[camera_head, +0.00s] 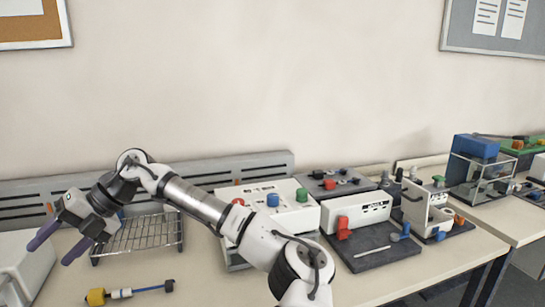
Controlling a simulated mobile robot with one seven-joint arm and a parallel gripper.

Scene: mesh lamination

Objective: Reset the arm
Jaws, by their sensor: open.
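My gripper (54,241) is at the left of the head view, at the end of my white and grey arm. Its two dark purple fingers are apart and point down to the left. Nothing shows between them. The gripper hangs above the left part of the table, in front of a wire rack (150,237). My arm reaches from the bottom centre up to the left, bending at a high elbow, and hides part of a white box with colored knobs (283,220).
A yellow-ended tool with a blue cable (120,294) lies on the table (200,280). A white device (358,211) with a red lever stands on a dark mat at the right. A clear case with a blue top (476,170) is further right. A white machine (22,265) sits at far left.

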